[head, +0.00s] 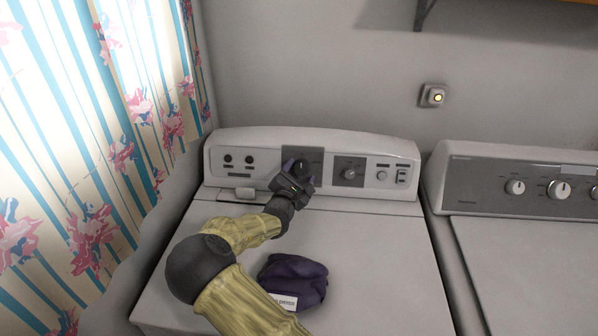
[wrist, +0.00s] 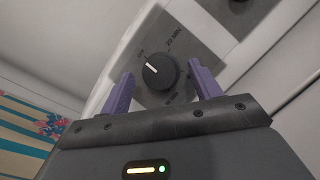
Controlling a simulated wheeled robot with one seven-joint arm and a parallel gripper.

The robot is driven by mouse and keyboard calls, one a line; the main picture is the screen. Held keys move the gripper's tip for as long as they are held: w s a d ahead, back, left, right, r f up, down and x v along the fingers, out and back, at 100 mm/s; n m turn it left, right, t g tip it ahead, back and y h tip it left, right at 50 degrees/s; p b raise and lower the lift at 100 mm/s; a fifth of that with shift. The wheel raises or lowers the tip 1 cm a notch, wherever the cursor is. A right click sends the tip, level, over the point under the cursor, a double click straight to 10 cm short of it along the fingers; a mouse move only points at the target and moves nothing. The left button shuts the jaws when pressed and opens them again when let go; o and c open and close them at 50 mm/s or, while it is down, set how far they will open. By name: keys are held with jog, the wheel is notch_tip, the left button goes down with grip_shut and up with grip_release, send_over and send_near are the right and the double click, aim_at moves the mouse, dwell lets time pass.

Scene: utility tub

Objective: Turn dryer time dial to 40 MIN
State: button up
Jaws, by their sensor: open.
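The time dial (wrist: 160,74) is a round black knob with a short white pointer line on a grey panel (wrist: 185,32). In the head view my gripper (head: 293,168) is at the dark panel of the dryer (head: 370,235) and partly covers the dial.
A second dial (head: 349,173) sits right of my gripper, with buttons and a switch further right. A purple cloth bundle (head: 290,277) with a tag lies on the dryer top. Another appliance (head: 520,210) stands at the right. A curtain (head: 90,130) hangs at the left.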

jog(key=shift+w, duration=0.45)
jog(key=c, duration=1)
jog(key=shift+o, duration=0.2)
